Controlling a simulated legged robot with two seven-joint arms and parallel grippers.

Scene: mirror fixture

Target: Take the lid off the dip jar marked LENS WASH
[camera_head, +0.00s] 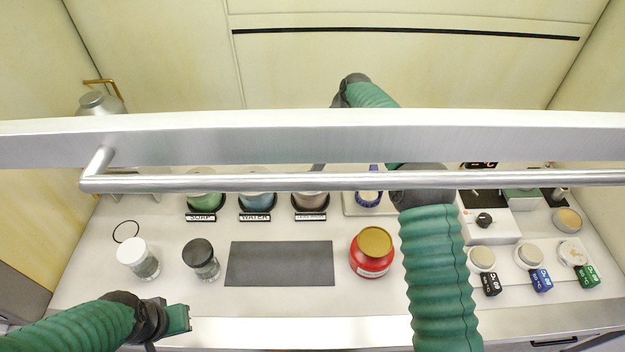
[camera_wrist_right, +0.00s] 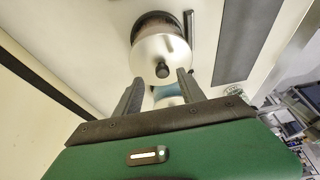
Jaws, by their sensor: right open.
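Three dip jars stand in a row at the back of the bench: a green one (camera_head: 205,203) labelled SOAP, a blue one (camera_head: 257,203) labelled WATER, and a brownish one (camera_head: 311,202) whose label is too small to read surely. The metal bar hides their tops in the head view. In the right wrist view a pale round lid (camera_wrist_right: 150,50) with a black knob (camera_wrist_right: 162,71) lies just beyond my open right gripper (camera_wrist_right: 157,88), the knob roughly between the fingertips and apart from them. My left gripper (camera_head: 180,319) is low at the front left, away from the jars; its jaw opening is unclear.
A metal bar (camera_head: 350,181) and wide metal beam (camera_head: 300,143) cross in front of the jars. A red jar (camera_head: 371,261), a grey mat (camera_head: 279,264), a black-lidded jar (camera_head: 203,264) and a white-lidded jar (camera_head: 145,264) are nearer the front. Small pots and tagged blocks sit at right.

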